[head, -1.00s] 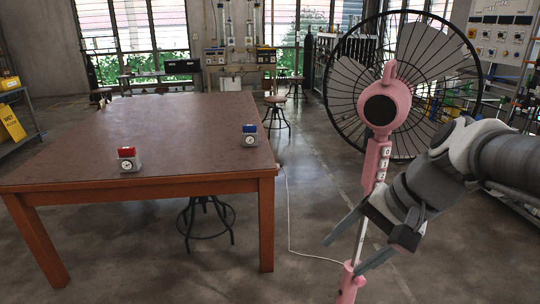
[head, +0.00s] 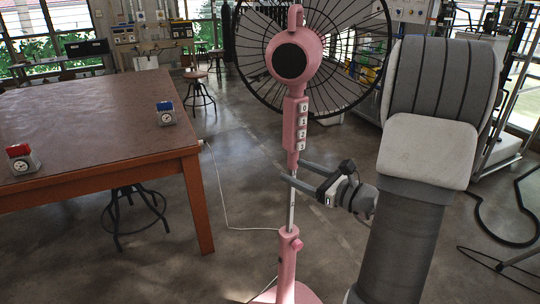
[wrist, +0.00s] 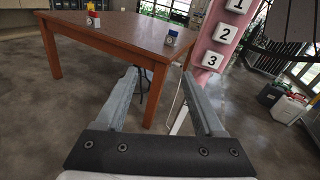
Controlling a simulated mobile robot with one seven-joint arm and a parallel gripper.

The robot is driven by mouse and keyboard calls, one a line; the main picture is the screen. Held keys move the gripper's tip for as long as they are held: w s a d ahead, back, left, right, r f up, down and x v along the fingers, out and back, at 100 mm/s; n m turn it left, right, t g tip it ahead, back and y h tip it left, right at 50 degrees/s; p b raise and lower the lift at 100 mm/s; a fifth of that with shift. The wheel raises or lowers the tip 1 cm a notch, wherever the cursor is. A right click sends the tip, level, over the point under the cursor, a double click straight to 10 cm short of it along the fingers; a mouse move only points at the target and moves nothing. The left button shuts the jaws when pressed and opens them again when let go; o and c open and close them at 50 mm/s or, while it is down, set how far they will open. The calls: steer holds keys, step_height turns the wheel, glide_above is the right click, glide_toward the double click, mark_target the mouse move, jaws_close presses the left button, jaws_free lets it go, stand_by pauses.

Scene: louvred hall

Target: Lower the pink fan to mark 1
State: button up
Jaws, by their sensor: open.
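The pink fan (head: 296,110) stands upright on the floor, with a black wire cage and buttons 0, 1, 2 and 3 on its panel. Below the panel a thin silver pole (head: 291,208) runs down into a pink lower tube (head: 287,262) with a knob (head: 297,244) near its top. Any marks on the pole are too small to read. My gripper (head: 292,171) is open at the top of the silver pole, just under the panel. In the wrist view, the pole (wrist: 179,121) shows between the open fingers (wrist: 160,76), nearer the right finger. I cannot tell whether they touch.
A wooden table (head: 90,120) stands at the left, bearing a red-topped device (head: 22,160) and a blue-topped device (head: 165,113). A white cord (head: 222,190) lies on the floor left of the fan. Stools and shelving stand further back. Floor around the fan is mostly clear.

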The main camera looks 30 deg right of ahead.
mark_target(293, 168)
steer(key=d+f+m+t+h, duration=0.1)
steer(key=d+f+m+h, duration=0.25)
steer(key=d, duration=0.25)
steer(key=shift+m, duration=0.25)
steer(key=shift+w+a+r, duration=0.15)
steer(key=shift+w+a, duration=0.1)
steer(key=shift+w, duration=1.35)
steer(key=shift+w+a+r, duration=0.15)
steer(key=shift+w+a, duration=0.15)
steer(key=shift+w, duration=1.25)
steer(key=shift+w+a+r, duration=0.15)
steer(key=shift+w+a, duration=0.1)
steer(key=shift+w, duration=1.35)
jaws_close()
